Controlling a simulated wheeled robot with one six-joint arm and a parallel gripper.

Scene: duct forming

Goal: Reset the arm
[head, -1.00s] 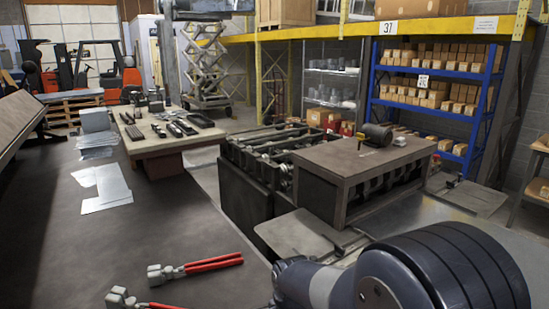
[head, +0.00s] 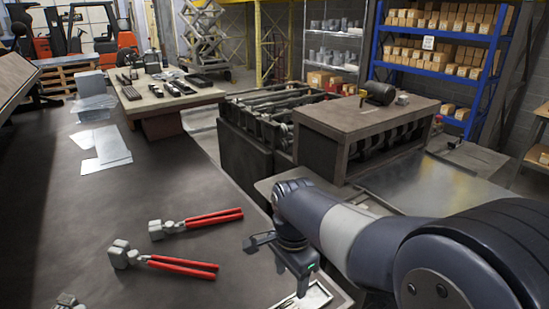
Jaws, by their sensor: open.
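My arm reaches in from the lower right in the head view. My gripper (head: 301,287) points down at the bottom of the picture, over the right edge of the dark work table (head: 190,272). It is open, and I see nothing held in it. Its fingertips are small and hard to make out. A light-coloured flat piece (head: 318,300) lies just below and beside it, partly cut off by the picture's bottom edge.
Two red-handled tools, an upper one (head: 212,219) and a lower one (head: 180,266), lie left of my gripper. Sheet metal pieces (head: 112,146) lie farther back. A machine with a brown top (head: 365,125) and blue shelves (head: 440,70) stand behind.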

